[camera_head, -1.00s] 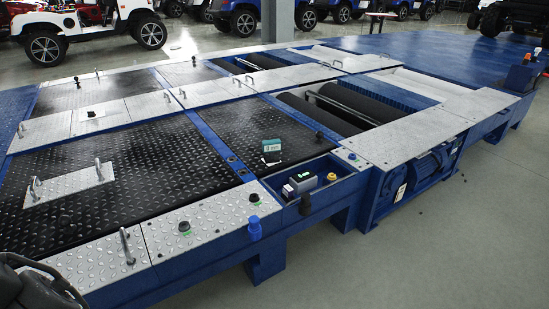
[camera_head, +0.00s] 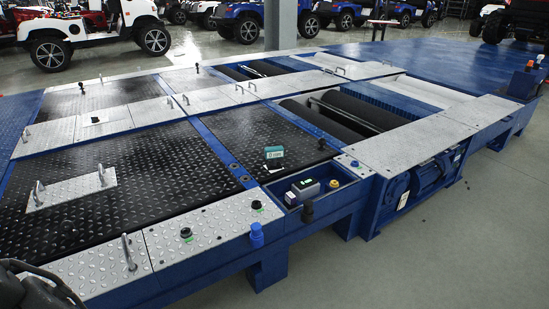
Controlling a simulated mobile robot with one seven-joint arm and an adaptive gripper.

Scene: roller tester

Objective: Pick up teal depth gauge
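A small teal item (camera_head: 274,152) with light markings, which looks like the teal depth gauge, is on the black diamond-plate panel (camera_head: 255,128) near the middle of the blue roller tester. A small pale and dark piece shows just below its lower edge; I cannot tell if it is part of it. A dark, curved part of what looks like my gripper (camera_head: 30,288) shows at the lower left corner, cut off by the picture edge. It is far from the teal item. Its fingertips cannot be made out clearly.
A blue tray (camera_head: 345,193) right of the teal item holds a grey device with a green display (camera_head: 306,189) and a yellow-topped item (camera_head: 333,185). Black knobs and a blue one (camera_head: 257,234) stand along the front edge. Dark rollers (camera_head: 350,112) lie behind. Grey floor is clear at lower right.

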